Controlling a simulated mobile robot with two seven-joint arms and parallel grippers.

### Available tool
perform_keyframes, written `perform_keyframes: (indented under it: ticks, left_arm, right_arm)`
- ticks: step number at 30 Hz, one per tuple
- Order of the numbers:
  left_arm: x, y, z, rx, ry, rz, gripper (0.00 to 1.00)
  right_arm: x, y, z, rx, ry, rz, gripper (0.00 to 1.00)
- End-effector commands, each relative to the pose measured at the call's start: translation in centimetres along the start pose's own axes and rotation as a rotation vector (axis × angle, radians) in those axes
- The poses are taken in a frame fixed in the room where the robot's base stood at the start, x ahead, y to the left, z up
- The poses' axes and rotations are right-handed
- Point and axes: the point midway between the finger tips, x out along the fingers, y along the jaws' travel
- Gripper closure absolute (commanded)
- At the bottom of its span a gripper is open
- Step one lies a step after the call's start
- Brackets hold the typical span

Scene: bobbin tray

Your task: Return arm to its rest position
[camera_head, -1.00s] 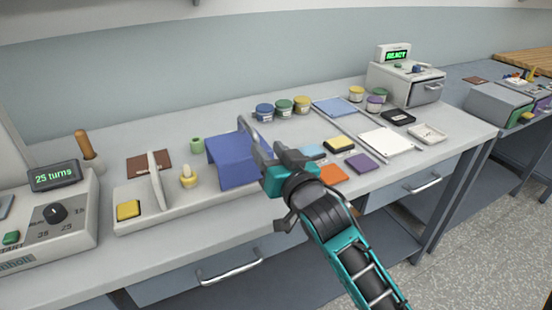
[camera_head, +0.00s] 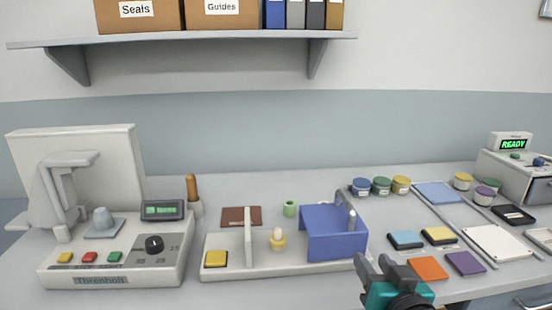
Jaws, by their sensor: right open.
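My right gripper (camera_head: 382,272) shows at the bottom right of the head view, teal and dark grey. Its fingers are apart with nothing seen between them. It is at the front of the bench, just right of the blue tray's holder (camera_head: 322,247) and left of the orange square (camera_head: 429,268). My left gripper is not in view.
The winding machine (camera_head: 120,265) stands at the left. A white base (camera_head: 300,267) carries the blue holder and a yellow button (camera_head: 215,259). Jars (camera_head: 381,186), coloured pads (camera_head: 465,263) and a READY box (camera_head: 520,168) are at the right. A shelf (camera_head: 190,42) hangs above.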

Motion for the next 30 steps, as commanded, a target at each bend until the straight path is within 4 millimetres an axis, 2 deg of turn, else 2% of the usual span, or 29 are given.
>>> perform_keyframes:
  ticks: [1, 4, 6, 9, 15, 22, 30]
  left_arm:
    - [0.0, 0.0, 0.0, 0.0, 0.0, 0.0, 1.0]
    - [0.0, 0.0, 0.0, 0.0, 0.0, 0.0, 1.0]
    - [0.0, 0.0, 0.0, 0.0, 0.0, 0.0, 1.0]
    - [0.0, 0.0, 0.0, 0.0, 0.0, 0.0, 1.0]
    - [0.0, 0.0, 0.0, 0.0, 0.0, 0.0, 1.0]
    - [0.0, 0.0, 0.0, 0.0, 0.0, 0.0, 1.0]
    - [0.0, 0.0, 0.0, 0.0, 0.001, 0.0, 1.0]
  right_arm:
    - [-1.2, 0.4, 2.3, -0.02, -0.097, 0.02, 0.58]
    - [-4.5, 1.1, 7.0, -0.076, -0.32, 0.053, 0.58]
    - [-6.9, 1.5, 9.7, -0.113, -0.461, 0.062, 0.58]
    - [-10.1, 1.8, 12.5, -0.155, -0.624, 0.061, 0.58]
    - [-15.6, 2.0, 15.9, -0.218, -0.872, 0.037, 0.58]
    - [-21.4, 2.0, 18.3, -0.276, -1.108, -0.012, 0.58]
    - [-18.2, 1.8, 20.3, -0.276, -0.973, -0.035, 0.58]
